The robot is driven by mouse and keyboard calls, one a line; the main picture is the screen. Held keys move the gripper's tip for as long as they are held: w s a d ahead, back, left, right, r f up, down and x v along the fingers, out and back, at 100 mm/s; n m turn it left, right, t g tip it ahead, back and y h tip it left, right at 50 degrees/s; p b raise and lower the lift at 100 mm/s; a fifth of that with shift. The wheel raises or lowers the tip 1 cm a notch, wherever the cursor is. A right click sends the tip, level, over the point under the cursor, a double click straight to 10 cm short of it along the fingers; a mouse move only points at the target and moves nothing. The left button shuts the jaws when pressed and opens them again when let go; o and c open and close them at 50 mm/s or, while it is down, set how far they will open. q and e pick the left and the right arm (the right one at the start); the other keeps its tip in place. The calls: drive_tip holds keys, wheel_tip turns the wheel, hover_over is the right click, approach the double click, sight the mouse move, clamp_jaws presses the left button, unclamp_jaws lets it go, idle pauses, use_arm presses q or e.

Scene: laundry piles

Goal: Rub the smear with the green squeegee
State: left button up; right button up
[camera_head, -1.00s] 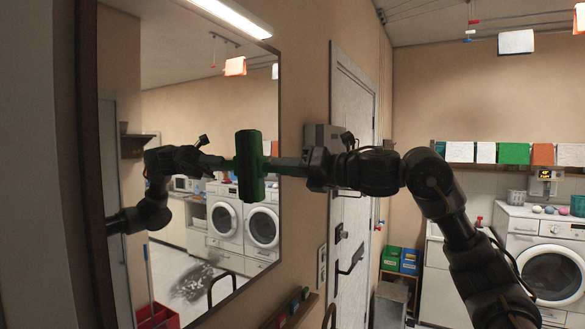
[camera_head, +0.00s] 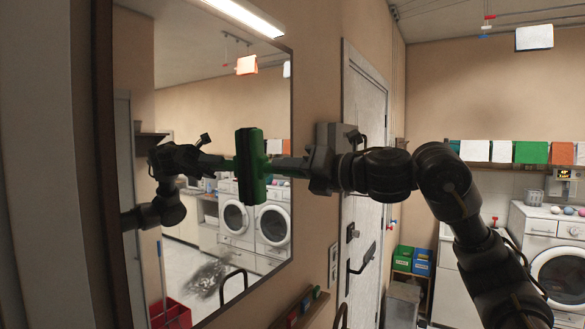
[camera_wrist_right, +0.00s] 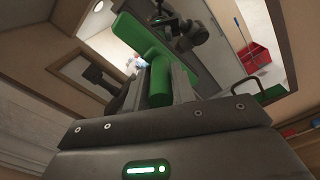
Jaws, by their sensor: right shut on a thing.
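The green squeegee (camera_head: 248,165) is in front of the mirror, its head upright and its handle pointing right. My right gripper (camera_head: 288,166) is shut on the handle; the wrist view shows the green head (camera_wrist_right: 138,33) beyond the fingers (camera_wrist_right: 160,78). The smear (camera_head: 207,278) is a grey, streaky patch low on the mirror (camera_head: 200,110), below and left of the squeegee. I cannot tell the gap between the squeegee and the glass; the two look apart from the smear. My left gripper is not in view; the arm at left is a reflection in the mirror.
A small ledge (camera_head: 300,308) with coloured items sticks out below the mirror's right side. A door (camera_head: 362,130) stands right of the mirror. Washing machines (camera_head: 560,262) are at the right. The red bucket (camera_head: 171,314) shows within the mirror.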

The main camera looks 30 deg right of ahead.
drive_tip(key=s+a, duration=0.1)
drive_tip(key=a, duration=0.2)
drive_tip(key=shift+s, duration=0.35)
drive_tip(key=shift+d, duration=0.1)
drive_tip(key=shift+b+v, duration=0.35)
drive_tip(key=shift+v, duration=2.55)
drive_tip(key=shift+s, duration=0.1)
drive_tip(key=v, duration=0.3)
